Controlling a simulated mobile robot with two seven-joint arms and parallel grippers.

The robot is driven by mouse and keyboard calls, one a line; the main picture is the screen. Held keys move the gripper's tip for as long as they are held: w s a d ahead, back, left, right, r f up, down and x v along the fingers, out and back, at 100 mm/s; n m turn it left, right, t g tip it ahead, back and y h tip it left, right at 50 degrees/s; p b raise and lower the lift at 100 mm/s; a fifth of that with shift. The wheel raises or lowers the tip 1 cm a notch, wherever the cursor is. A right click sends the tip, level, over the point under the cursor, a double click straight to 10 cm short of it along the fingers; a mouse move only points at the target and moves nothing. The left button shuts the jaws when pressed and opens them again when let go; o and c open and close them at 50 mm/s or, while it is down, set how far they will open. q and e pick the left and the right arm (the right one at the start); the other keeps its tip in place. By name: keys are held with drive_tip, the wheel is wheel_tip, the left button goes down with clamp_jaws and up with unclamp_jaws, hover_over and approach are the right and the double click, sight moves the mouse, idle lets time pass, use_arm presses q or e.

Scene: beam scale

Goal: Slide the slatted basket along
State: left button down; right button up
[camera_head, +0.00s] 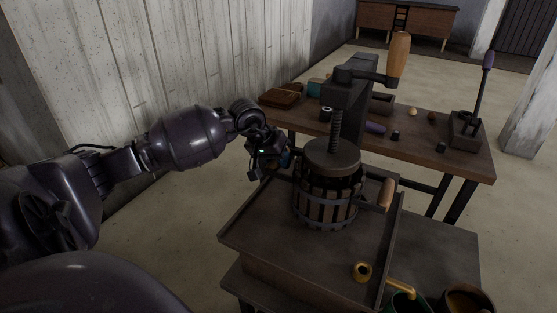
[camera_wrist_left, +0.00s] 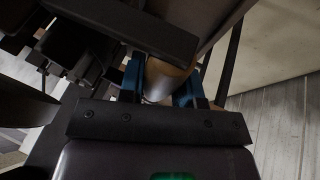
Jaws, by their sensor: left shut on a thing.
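The slatted basket (camera_head: 326,207), a round tub of dark wooden slats with metal bands, stands upright on the press tray (camera_head: 262,240). A round dark plate (camera_head: 332,155) sits at its top, under a threaded screw (camera_head: 335,130). A wooden handle (camera_head: 386,194) sticks out on its right side. My left gripper (camera_head: 286,161) is at the basket's far left side. In the left wrist view its blue fingers (camera_wrist_left: 160,85) are shut on a tan wooden handle (camera_wrist_left: 160,76), which looks like the basket's other handle. That handle is hidden in the head view. My right gripper is not in view.
The press frame (camera_head: 346,95) with a wooden crank handle (camera_head: 398,56) rises behind the basket. A brass spout (camera_head: 398,286) leads to pots (camera_head: 467,301) at the front right. A workbench (camera_head: 460,155) with small items stands behind.

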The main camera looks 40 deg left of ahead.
sight(268, 167)
use_arm(q)
drive_tip(key=shift+w+d+r, duration=0.1)
drive_tip(key=shift+w+r, duration=0.05)
drive_tip(key=shift+r, duration=0.2)
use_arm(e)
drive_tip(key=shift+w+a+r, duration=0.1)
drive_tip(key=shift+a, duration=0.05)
use_arm(q)
drive_tip(key=shift+s+d+f+p, duration=0.15)
drive_tip(key=shift+s+p, duration=0.15)
drive_tip(key=shift+s, duration=0.5)
drive_tip(key=shift+s+d+p, duration=0.15)
drive_tip(key=shift+s+p, duration=0.15)
drive_tip(key=shift+s, duration=0.5)
drive_tip(key=shift+s+d+f+p, duration=0.15)
drive_tip(key=shift+s+p, duration=0.15)
drive_tip(key=shift+s, duration=0.5)
drive_tip(key=s+d+p, duration=0.2)
drive_tip(key=s+p, duration=0.1)
drive_tip(key=s, duration=0.7)
drive_tip(key=shift+s+d+p, duration=0.3)
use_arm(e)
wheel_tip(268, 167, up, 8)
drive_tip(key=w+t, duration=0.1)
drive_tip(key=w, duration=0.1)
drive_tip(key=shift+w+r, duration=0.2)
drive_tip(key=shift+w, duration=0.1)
